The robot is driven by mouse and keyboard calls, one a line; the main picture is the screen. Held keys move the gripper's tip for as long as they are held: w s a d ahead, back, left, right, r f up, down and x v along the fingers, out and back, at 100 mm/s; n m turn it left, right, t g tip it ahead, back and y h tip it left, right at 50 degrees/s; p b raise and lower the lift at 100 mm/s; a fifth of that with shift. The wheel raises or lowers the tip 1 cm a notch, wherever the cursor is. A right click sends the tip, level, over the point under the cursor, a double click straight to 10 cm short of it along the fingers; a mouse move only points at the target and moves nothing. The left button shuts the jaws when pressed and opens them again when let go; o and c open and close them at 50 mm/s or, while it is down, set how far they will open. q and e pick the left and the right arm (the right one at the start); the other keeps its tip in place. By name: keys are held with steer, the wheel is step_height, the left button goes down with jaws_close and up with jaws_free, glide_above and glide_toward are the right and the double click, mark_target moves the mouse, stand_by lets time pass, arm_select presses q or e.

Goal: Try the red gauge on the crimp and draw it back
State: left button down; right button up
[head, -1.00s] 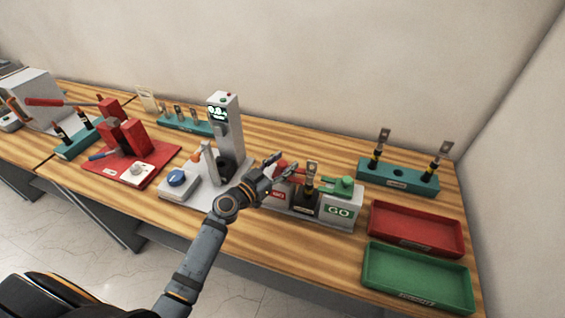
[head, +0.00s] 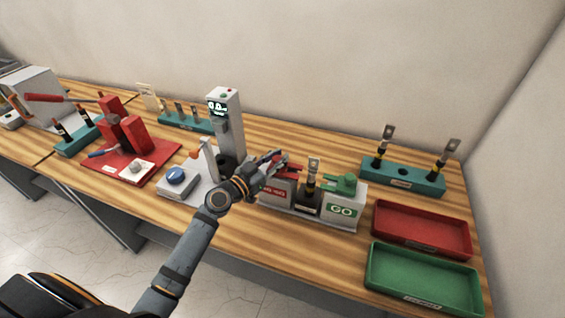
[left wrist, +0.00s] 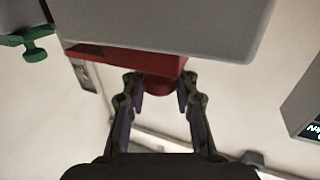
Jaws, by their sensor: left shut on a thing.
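The red gauge (head: 290,169) sits at the top of the grey NO GO block (head: 276,191). My left gripper (head: 279,164) is shut on its handle end. In the left wrist view the red gauge (left wrist: 156,82) shows between my two fingertips (left wrist: 160,88), against the grey block (left wrist: 180,25). The crimped lug piece (head: 313,169) stands upright in the holder between the NO GO and GO blocks, just right of the red gauge. Its metal tab (left wrist: 86,75) shows at the left in the wrist view. I cannot tell whether the gauge touches the crimp. My right gripper is out of view.
The green gauge (head: 341,183) rests on the GO block (head: 342,208). A tall tester with a display (head: 219,108) stands left of my gripper. A teal rack (head: 405,178), red tray (head: 430,248) and green tray (head: 385,292) are at the right.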

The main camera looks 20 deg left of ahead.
arm_select(q)
steer(key=c, duration=1.5)
jaws_free()
steer(key=shift+a, duration=0.1)
steer(key=o, duration=0.5)
steer(key=shift+s+a, duration=0.2)
steer(key=shift+a, duration=0.15)
steer(key=v, duration=0.7)
steer(key=shift+s, duration=0.15)
steer(key=shift+s, duration=0.1)
